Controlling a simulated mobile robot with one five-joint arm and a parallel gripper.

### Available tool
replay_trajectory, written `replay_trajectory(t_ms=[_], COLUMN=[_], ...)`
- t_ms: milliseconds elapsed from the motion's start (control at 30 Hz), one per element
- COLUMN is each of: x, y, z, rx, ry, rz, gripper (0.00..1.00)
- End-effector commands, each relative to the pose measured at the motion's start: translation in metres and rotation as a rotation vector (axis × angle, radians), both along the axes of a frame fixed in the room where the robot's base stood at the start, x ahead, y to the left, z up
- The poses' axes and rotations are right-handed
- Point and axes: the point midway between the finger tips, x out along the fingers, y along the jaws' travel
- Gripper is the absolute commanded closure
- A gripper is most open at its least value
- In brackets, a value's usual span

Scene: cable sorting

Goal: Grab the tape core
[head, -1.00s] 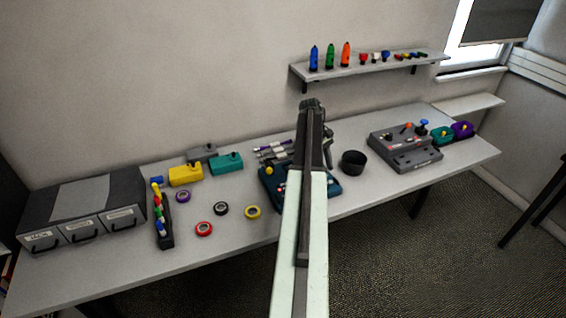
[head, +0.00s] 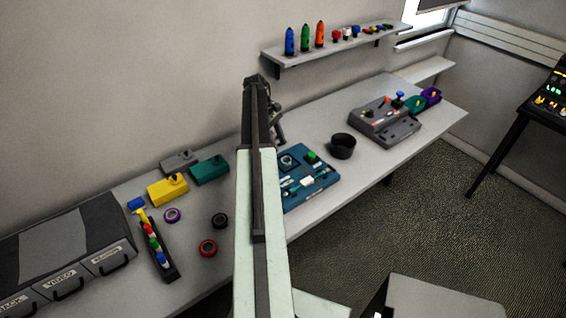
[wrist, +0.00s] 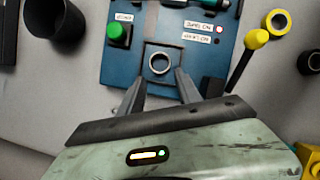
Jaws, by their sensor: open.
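A small grey ring, which looks like the tape core (wrist: 160,63), sits in a dark square recess on the blue board (wrist: 190,15) in the wrist view. In the head view the ring (head: 288,160) shows near the far left corner of the board (head: 322,183). My gripper (wrist: 160,77) is open and empty. Its two fingers reach toward the ring, one to each side in the picture, with the ring just beyond the tips. I cannot tell how high the fingers are above the board. In the head view my arm hides part of the board and table.
A dark cup (head: 343,146) stands right of the board.

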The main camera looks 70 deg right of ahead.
Motion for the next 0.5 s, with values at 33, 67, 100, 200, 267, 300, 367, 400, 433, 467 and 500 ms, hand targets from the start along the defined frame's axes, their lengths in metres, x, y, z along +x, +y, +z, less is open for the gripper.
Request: replay_trajectory(t_ms=[33,67,100,200,267,300,367,400,433,467,500], x=[-0.003,-0.004,-0.006,-0.007,-0.008,-0.010,-0.014,-0.017,-0.020,-0.023,-0.026], y=[0.001,0.001,0.002,0.002,0.002,0.002,0.004,0.004,0.005,0.006,0.007], z=[-0.013,-0.017,-0.020,-0.018,-0.020,-0.024,-0.033,-0.039,-0.045,-0.051,-0.057], rx=[0.000,0.000,0.000,0.000,0.000,0.000,0.000,-0.001,0.000,0.000,-0.001], ry=[0.000,0.000,0.000,0.000,0.000,0.000,0.000,0.000,0.000,0.000,0.000], rz=[0.000,0.000,0.000,0.000,0.000,-0.001,-0.001,-0.002,-0.002,-0.003,-0.003], gripper=[0.59,0.59,0.59,0.59,0.59,0.59,0.59,0.59,0.59,0.59,0.59])
